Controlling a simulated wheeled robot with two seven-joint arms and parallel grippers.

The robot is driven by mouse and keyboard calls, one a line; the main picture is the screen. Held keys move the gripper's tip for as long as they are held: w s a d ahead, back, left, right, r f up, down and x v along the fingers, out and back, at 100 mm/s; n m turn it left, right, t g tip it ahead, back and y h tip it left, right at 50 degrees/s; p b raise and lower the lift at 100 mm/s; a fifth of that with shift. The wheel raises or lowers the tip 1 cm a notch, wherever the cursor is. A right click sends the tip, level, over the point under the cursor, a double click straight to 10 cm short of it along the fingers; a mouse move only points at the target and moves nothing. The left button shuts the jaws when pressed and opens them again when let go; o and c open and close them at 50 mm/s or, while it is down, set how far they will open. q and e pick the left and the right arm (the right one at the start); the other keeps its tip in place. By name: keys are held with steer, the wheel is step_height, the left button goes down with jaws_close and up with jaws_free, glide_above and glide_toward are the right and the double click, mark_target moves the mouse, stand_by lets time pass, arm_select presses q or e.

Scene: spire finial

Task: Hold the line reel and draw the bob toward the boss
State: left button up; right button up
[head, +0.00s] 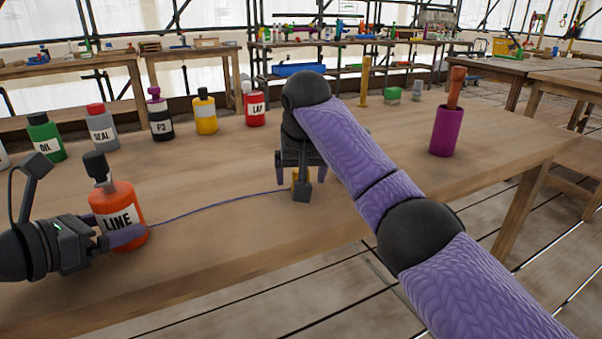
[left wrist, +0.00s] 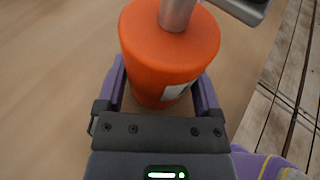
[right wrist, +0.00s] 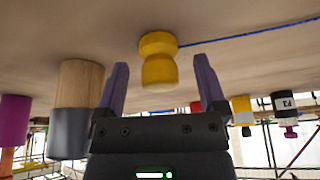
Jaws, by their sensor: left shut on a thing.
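The line reel, an orange bottle labelled LINE (head: 117,205), stands upright on the table at the left. My left gripper (head: 118,228) is shut on its sides; the left wrist view shows the orange body (left wrist: 168,55) between both fingers. A blue line (head: 215,204) runs from the reel to the small yellow bob (head: 295,177), mostly hidden in the head view. My right gripper (head: 300,172) is over the bob. In the right wrist view, its fingers stand open on either side of the bob (right wrist: 158,62), with gaps. A wood-and-grey post (right wrist: 78,95), perhaps the boss, stands beside it, hidden in the head view.
Bottles stand along the back edge, including OIL (head: 46,138), SEAL (head: 102,128), a yellow one (head: 206,112) and LAP (head: 254,106). A purple cup (head: 446,130) stands at the right.

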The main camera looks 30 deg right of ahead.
arm_select(q)
steer(key=o, duration=0.7)
steer(key=shift+c, duration=0.2)
steer(key=v, duration=1.2)
steer(key=shift+s, duration=0.1)
arm_select(e)
steer(key=v, duration=1.2)
